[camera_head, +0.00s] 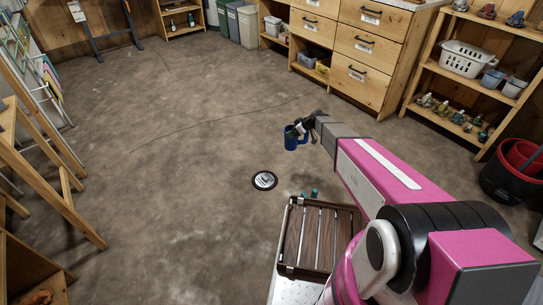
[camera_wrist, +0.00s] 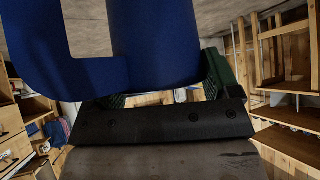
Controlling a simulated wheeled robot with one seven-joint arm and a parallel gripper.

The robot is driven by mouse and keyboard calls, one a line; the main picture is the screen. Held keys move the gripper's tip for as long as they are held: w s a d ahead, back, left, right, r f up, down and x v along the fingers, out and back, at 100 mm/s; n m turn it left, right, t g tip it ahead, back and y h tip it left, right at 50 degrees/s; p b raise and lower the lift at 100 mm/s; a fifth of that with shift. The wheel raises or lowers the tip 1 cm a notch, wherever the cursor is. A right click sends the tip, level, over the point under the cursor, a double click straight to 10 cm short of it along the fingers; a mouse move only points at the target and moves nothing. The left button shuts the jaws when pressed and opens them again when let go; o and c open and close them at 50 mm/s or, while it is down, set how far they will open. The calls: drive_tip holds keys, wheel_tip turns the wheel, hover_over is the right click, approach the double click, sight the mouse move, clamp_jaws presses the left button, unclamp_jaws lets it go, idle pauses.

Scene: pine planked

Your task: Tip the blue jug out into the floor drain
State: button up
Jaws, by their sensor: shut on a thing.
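The blue jug (camera_head: 291,138) is held in my gripper (camera_head: 302,127) at the end of my outstretched arm, above the floor. It looks roughly upright in the head view. In the wrist view the jug (camera_wrist: 150,45) is close up, with its handle at the left, and it hides much of my gripper (camera_wrist: 160,95). What is inside the jug is hidden. The floor drain (camera_head: 264,180) is a round pale grate with a dark rim, set in the floor. In the head view it lies below and left of the jug, which is not over it in the picture.
Wooden drawers (camera_head: 355,45) and shelves (camera_head: 470,80) stand at the right. A ladder-like wooden frame (camera_head: 45,130) stands left. The floor around the drain is clear.

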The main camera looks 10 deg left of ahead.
drive_tip(key=s+a+f+n+g, duration=0.1)
drive_tip(key=a+f+n+g, duration=0.15)
drive_tip(key=a+f, duration=0.5)
drive_tip(key=s+a+f+n+g, duration=0.1)
drive_tip(key=a+f+n+g, duration=0.2)
drive_tip(key=f, duration=0.7)
drive_tip(key=s+a+r+n+t+h, duration=0.1)
drive_tip(key=s+a+n+t+h, duration=0.3)
drive_tip(key=t+h, duration=0.8)
drive_tip(key=shift+a+r+t+h, duration=0.35)
drive_tip(key=shift+t+h, duration=0.05)
drive_tip(key=shift+t, duration=1.15)
drive_tip(key=shift+s, duration=0.1)
